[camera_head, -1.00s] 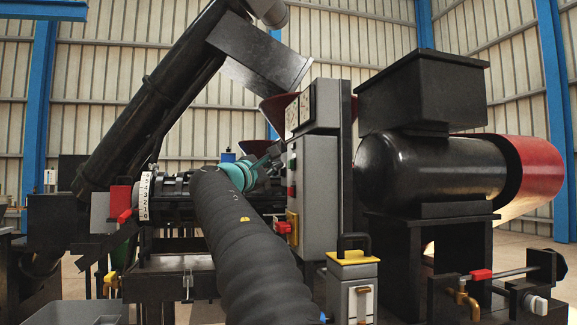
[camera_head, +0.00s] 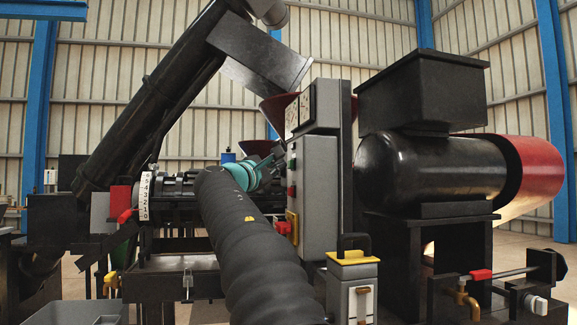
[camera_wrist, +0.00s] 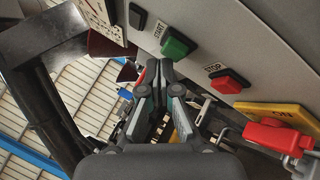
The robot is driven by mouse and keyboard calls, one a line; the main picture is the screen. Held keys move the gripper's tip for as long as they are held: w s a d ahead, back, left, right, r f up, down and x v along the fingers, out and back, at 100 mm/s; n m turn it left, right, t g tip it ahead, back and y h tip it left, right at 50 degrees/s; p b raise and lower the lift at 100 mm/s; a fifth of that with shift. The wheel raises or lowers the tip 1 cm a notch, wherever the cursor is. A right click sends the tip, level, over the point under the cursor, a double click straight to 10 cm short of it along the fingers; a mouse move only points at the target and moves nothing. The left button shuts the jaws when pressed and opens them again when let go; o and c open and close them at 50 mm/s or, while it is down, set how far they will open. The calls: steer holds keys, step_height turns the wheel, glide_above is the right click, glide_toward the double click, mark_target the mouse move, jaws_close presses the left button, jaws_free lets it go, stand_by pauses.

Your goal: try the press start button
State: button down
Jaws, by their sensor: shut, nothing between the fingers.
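The green start button (camera_wrist: 176,45), labelled START, sits on the grey control panel (camera_wrist: 235,40) in the wrist view. It also shows as a small green spot on the panel's narrow side in the head view (camera_head: 292,163). My gripper (camera_wrist: 158,68) is shut and empty, its fingertips just below and left of the green button in the wrist view. They do not overlap the button there; the exact gap in depth is hard to tell. In the head view my gripper (camera_head: 277,160) is beside the panel's left side, close to the green button.
A red STOP button (camera_wrist: 228,82) is right of the green one, and a black button (camera_wrist: 137,16) is up left. A red lever switch (camera_wrist: 279,136) on a yellow plate (camera_wrist: 280,113) lies lower right. Press machinery (camera_head: 180,200) is behind my gripper.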

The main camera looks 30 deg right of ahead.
steer(key=shift+s+d, duration=0.15)
steer(key=shift+d, duration=0.3)
stand_by(0.7)
steer(key=shift+a, duration=0.1)
steer(key=shift+w+a, duration=0.25)
steer(key=shift+a, duration=0.45)
steer(key=shift+a, duration=0.1)
steer(key=shift+w+a+p, duration=0.25)
steer(key=shift+a, duration=0.55)
steer(key=shift+w+a+p, duration=0.2)
steer(key=shift+a, duration=0.55)
steer(key=shift+w+a+p, duration=0.25)
steer(key=shift+a, duration=0.55)
